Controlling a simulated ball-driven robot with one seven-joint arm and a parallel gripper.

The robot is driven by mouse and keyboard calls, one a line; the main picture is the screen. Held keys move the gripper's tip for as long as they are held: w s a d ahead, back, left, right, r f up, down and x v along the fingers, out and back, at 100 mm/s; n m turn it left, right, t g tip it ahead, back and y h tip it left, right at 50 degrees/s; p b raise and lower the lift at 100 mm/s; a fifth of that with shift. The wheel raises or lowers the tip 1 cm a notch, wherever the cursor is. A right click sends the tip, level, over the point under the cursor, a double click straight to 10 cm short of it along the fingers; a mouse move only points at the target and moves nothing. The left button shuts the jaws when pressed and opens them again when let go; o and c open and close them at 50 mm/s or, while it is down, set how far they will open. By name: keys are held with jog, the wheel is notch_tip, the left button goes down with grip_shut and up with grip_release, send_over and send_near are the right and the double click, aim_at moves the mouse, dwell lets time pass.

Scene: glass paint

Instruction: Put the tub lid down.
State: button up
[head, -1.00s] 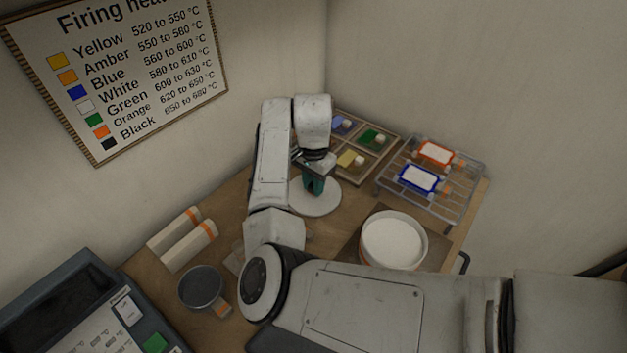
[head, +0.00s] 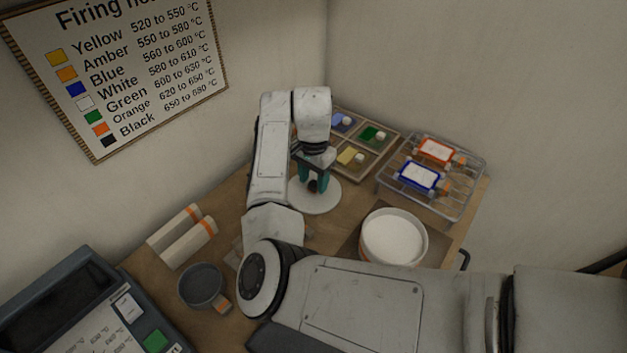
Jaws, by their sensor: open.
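The tub lid (head: 325,201) is a flat, pale round disc lying on the wooden bench. A small dark knob (head: 313,186) shows at its middle. My gripper (head: 313,188) is right above the lid, pointing down, with its green fingers open on either side of the knob. Whether a finger touches the knob I cannot tell. Part of the lid's left side is hidden behind my arm. The white tub (head: 393,237) stands uncovered to the right, filled with white material.
A wire rack (head: 447,205) with an orange-edged tile (head: 436,151) and a blue-edged tile (head: 420,176) stands at the right. A sectioned tray (head: 374,163) is behind the lid. A grey sieve-like dish (head: 202,285) and pale blocks (head: 182,237) are at the left.

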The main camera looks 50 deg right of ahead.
aim_at(314, 183)
notch_tip(314, 183, up, 11)
jog(key=b, duration=0.1)
dwell(0.8)
